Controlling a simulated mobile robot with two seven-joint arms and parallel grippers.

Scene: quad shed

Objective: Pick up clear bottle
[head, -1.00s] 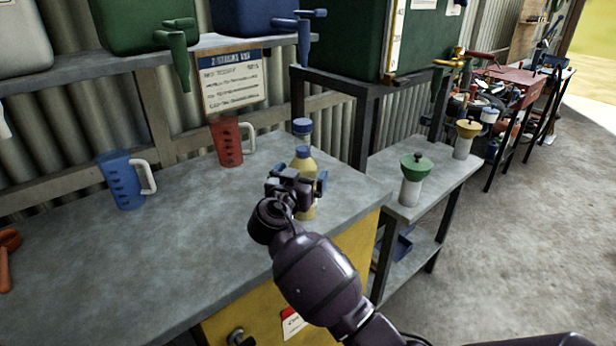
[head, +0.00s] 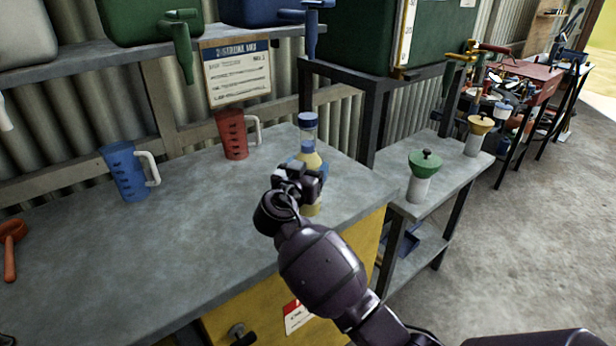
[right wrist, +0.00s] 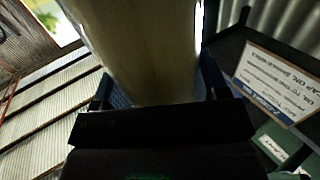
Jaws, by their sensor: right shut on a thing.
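A bottle with pale yellow contents and a blue cap (head: 313,161) stands near the right end of the grey workbench (head: 215,225). In the right wrist view the bottle (right wrist: 150,50) rises large between the two fingers. I cannot tell whether its base touches the bench.
A red jug (head: 233,135) and a blue jug (head: 124,172) stand to the left. A red-orange tool (head: 10,250) lies at the far left. A lower side table (head: 440,165) holds green-topped (head: 423,175) and yellow-topped (head: 478,135) containers. The bench's middle is clear.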

